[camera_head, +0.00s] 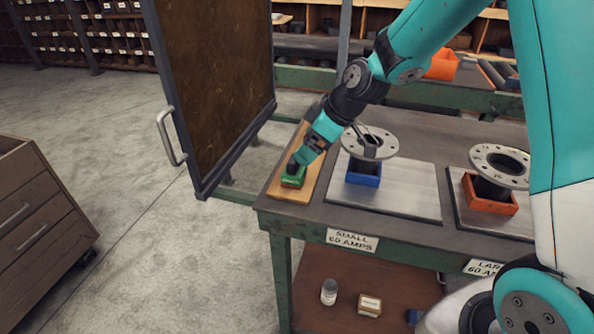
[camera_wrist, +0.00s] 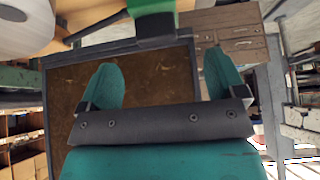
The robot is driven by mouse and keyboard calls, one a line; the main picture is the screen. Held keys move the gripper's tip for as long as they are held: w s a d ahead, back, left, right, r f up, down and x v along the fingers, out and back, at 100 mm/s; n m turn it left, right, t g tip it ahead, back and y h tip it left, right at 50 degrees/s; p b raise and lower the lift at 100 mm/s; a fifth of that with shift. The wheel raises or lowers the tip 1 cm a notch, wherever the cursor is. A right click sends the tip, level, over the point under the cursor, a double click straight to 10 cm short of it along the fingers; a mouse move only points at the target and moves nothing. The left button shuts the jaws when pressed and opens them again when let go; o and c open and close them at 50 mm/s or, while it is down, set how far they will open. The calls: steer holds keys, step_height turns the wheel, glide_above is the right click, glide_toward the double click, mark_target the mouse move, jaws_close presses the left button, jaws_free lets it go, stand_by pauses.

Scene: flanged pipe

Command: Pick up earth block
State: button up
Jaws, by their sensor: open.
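A green block (camera_head: 293,176), which looks to be the earth block, sits near the front end of a wooden board at the left end of the bench. It also shows at the top of the wrist view (camera_wrist: 154,27), partly cut off by the picture edge. My gripper (camera_head: 300,162) is at the block in the head view, partly covering it. In the wrist view, the two teal fingers of my gripper (camera_wrist: 164,76) stand wide apart with nothing between them. I cannot tell whether they touch the block.
The wooden board (camera_head: 314,178) lies left of a metal plate (camera_head: 410,190) with a blue block (camera_head: 363,172) and a flanged pipe (camera_head: 369,143). An orange block (camera_head: 490,196) and another flange (camera_head: 499,164) stand right. A dark panel with a handle (camera_head: 170,138) stands left of the bench.

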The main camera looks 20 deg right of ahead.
mark_target(290, 165)
steer(key=x, duration=0.3)
steer(key=shift+w+a+f, duration=0.1)
steer(key=shift+a+f, duration=0.15)
steer(key=shift+d+p+x, duration=0.2)
steer(key=shift+p+x, duration=0.7)
steer(key=shift+x, duration=1.75)
steer(key=shift+w, duration=0.15)
steer(key=c, duration=1)
